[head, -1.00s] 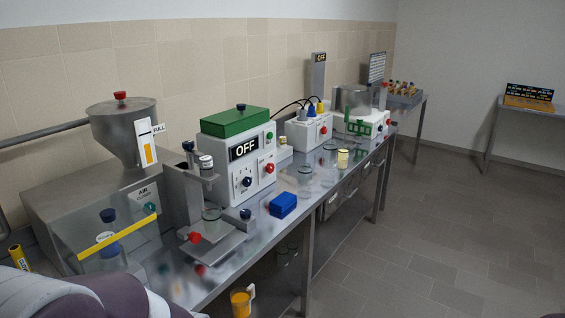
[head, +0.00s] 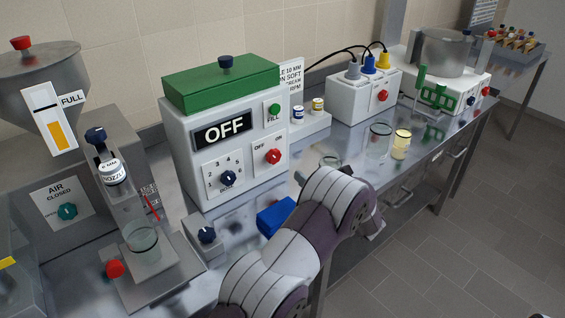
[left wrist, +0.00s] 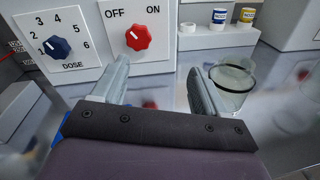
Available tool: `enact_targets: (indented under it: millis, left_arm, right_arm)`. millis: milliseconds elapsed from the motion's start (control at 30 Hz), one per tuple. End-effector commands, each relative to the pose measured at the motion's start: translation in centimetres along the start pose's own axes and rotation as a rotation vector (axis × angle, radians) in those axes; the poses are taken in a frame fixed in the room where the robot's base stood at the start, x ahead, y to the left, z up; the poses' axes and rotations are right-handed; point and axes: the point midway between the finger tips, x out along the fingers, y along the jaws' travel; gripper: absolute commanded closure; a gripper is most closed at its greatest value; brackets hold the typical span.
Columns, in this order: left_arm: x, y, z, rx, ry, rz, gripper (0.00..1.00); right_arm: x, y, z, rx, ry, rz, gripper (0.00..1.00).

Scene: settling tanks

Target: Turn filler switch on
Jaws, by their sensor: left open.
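The filler is a white box with a green lid (head: 221,86) and a display (head: 223,130) that reads OFF. Its switch is a red knob (head: 273,156) marked OFF and ON, below a green button (head: 274,109). In the left wrist view the red knob (left wrist: 137,38) stands ahead of the fingers, its white mark tilted toward OFF. My left gripper (left wrist: 160,80) is open and empty, short of the panel and a little below the knob, not touching it. In the head view my arm hides most of this gripper. My right gripper is not in view.
A blue dose knob (head: 229,178) is left of the switch. A glass beaker (left wrist: 232,80) stands close beside the right finger. A blue block (head: 275,216) lies by my arm. Two small jars (head: 298,114) stand right of the filler. A nozzle stand holds another glass beaker (head: 142,243).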

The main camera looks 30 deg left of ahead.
Motion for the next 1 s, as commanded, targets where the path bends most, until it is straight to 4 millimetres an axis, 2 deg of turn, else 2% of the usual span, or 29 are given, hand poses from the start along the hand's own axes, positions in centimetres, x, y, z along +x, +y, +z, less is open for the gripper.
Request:
enact_targets:
  millis: [100,167,500,600,767,1000]
  left_arm:
    - [0.1,1.1,-1.0,-0.148,-0.027,0.113,0.27]
    - [0.8,1.5,-1.0,-0.170,-0.031,0.131,0.27]
    - [9.1,2.7,-0.7,-0.171,-0.031,0.131,0.27]
    - [10.8,2.9,-0.7,-0.170,-0.032,0.129,0.27]
    - [12.2,3.0,-0.7,-0.170,-0.032,0.126,0.27]
    - [12.4,2.9,-0.8,-0.169,-0.032,0.125,0.27]
  right_arm:
    - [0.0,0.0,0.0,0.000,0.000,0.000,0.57]
    - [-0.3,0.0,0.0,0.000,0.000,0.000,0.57]
    - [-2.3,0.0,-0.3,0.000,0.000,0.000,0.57]
    - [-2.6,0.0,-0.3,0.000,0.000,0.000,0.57]
    - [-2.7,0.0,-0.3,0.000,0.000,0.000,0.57]
    - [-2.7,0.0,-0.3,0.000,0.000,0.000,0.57]
